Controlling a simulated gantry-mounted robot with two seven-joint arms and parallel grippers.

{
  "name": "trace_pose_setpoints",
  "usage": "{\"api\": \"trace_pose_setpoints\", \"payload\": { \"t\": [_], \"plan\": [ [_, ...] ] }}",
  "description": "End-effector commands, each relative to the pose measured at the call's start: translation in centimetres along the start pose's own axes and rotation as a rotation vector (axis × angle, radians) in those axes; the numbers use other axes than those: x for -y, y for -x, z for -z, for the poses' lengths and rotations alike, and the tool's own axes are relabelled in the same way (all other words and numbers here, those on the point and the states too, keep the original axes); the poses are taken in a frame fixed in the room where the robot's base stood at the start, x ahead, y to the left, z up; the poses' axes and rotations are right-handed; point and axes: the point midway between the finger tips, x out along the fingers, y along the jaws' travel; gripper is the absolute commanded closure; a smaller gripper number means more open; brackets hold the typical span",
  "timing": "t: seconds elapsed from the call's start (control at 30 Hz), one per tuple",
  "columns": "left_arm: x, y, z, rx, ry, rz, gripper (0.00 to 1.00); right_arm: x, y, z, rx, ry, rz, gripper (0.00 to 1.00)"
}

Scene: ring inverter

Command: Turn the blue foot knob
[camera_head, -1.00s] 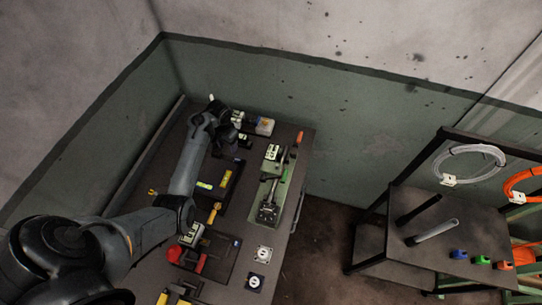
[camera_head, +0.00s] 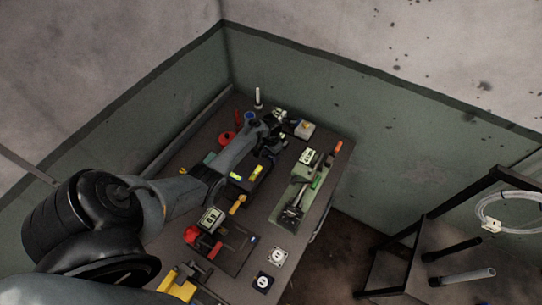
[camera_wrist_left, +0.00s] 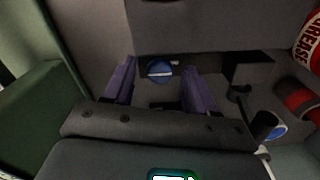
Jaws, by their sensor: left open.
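A round blue knob (camera_wrist_left: 159,70) with a pale slot or line across it shows in the left wrist view, set in a dark grey part. It lies between the two purple fingers of my left gripper (camera_wrist_left: 160,80), seen beyond their tips; the frames do not show contact. The gripper is open and empty. I cannot make out the knob in the head view. My right gripper is not in view.
A red-and-white can (camera_wrist_left: 312,45) is at the wrist view's right edge. A dark rack (camera_head: 455,205) stands right of the bench.

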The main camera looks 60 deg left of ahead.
Motion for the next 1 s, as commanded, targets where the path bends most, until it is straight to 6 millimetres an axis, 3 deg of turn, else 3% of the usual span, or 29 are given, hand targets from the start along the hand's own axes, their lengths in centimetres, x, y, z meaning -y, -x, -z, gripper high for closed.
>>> {"api": "trace_pose_setpoints", "payload": {
  "t": [0.37, 0.7, 1.0],
  "plan": [
    [0.02, -0.32, 0.02, -0.001, 0.000, 0.000, 0.45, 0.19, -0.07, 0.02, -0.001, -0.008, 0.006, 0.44],
    [0.02, -0.32, 0.01, -0.001, 0.000, 0.000, 0.97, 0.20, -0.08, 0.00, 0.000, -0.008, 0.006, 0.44],
    [0.05, -0.21, 0.03, -0.001, -0.132, 0.000, 1.00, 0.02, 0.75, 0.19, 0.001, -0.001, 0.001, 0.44]
  ]
}}
